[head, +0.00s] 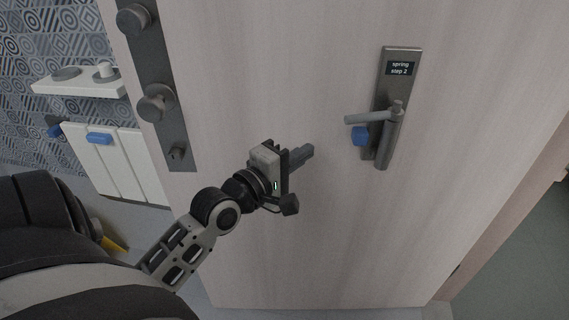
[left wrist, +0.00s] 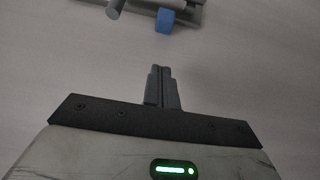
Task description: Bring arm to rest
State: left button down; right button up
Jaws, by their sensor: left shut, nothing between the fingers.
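My left gripper (head: 304,154) is in front of the pale door (head: 270,60), left of and a little below the door handle (head: 372,116). Its fingers are shut with nothing between them, and they are apart from the handle. In the left wrist view the closed fingers (left wrist: 161,86) point toward the door surface, with the handle plate (left wrist: 190,14) and a blue piece (left wrist: 164,20) at the top edge. My right gripper is not in view.
A dark plate with knobs (head: 156,103) runs along the door's left part. A blue block (head: 360,136) sits just below the lever. A white shelf (head: 80,84) and a white panel (head: 110,165) with a blue piece are at the left. Floor shows at the right.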

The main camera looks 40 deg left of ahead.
pick_arm(q)
jog(key=shift+s+a, duration=0.15)
jog(key=shift+s, duration=0.85)
jog(key=shift+s+a, duration=0.1)
jog(key=shift+s, duration=0.85)
jog(key=s+d+f+m+g+h, duration=0.1)
jog(key=s+d+f+m+g, duration=0.2)
jog(key=d+f+m, duration=0.5)
jog(key=s+d+f+m+g, duration=0.4)
jog(key=s+d+f+m, duration=0.2)
jog(key=f+m, duration=0.5)
jog(key=shift+s+d+f+h, duration=0.15)
jog(key=shift+d+f+h, duration=0.25)
jog(key=shift+d+f, duration=0.7)
